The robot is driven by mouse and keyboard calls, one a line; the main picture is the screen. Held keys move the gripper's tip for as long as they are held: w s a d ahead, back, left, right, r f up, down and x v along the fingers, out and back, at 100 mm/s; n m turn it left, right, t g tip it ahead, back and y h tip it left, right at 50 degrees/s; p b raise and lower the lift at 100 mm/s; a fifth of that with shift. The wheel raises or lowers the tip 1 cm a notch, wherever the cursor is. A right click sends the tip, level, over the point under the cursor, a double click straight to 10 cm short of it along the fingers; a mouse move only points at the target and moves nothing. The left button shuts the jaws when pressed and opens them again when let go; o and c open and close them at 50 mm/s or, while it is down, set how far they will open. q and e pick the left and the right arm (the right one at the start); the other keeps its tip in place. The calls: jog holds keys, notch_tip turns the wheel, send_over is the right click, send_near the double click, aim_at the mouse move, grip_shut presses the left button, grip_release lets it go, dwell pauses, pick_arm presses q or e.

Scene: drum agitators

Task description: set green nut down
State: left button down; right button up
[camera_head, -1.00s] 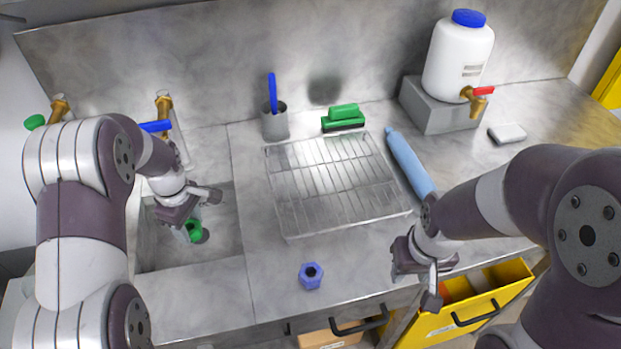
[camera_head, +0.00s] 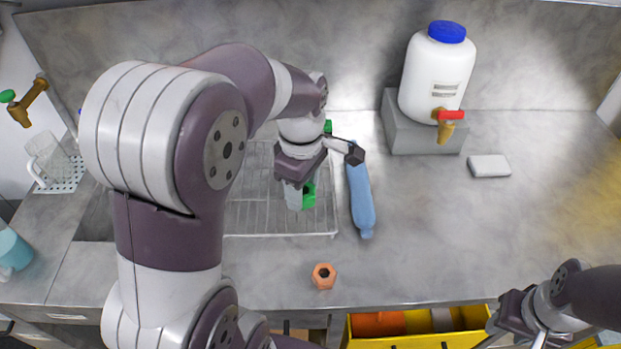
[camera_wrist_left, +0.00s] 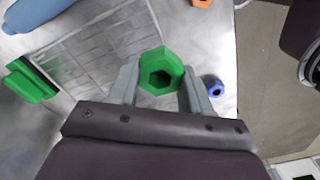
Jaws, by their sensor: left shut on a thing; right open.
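The green nut (camera_head: 309,195) is held by my left gripper (camera_head: 303,189) over the right part of the wire rack (camera_head: 255,217). In the left wrist view the green nut (camera_wrist_left: 174,63) sits between the two fingers, its hexagonal hole facing the camera. The gap between nut and rack cannot be told. A blue nut (camera_wrist_left: 215,88) stands on the counter in the left wrist view; my left arm hides it in the head view. An orange nut (camera_head: 324,276) stands near the counter's front edge. My right gripper (camera_head: 516,336) is open and empty at the lower right.
A light blue roll-shaped object (camera_head: 361,200) lies right of the rack. A green brush (camera_wrist_left: 29,81) is behind the rack. A white dispenser (camera_head: 437,75) stands on a grey block (camera_head: 405,130). A yellow drawer (camera_head: 395,342) is open below the counter. The right counter is clear except a white block (camera_head: 489,166).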

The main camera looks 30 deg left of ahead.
pick_arm(q)
jog(key=a+f, duration=0.3)
jog(key=a, duration=0.2)
jog(key=p, duration=0.1)
send_over(270, 201)
notch_tip(270, 201, down, 4)
jog(key=shift+d+r, duration=0.1)
jog(key=f, duration=0.3)
jog(key=shift+s+a+f+p, duration=0.1)
jog(key=shift+a+f+p, duration=0.1)
jog(key=shift+f+p, duration=0.15)
jog(key=shift+f, duration=0.35)
pick_arm(e)
jog(key=shift+a+r, duration=0.3)
jog(key=shift+r, duration=0.6)
jog(key=shift+s, duration=0.1)
pick_arm(q)
jog(key=shift+f, duration=0.15)
jog(key=shift+c, duration=2.4)
grip_release()
pick_arm(e)
jog(key=shift+f, duration=0.1)
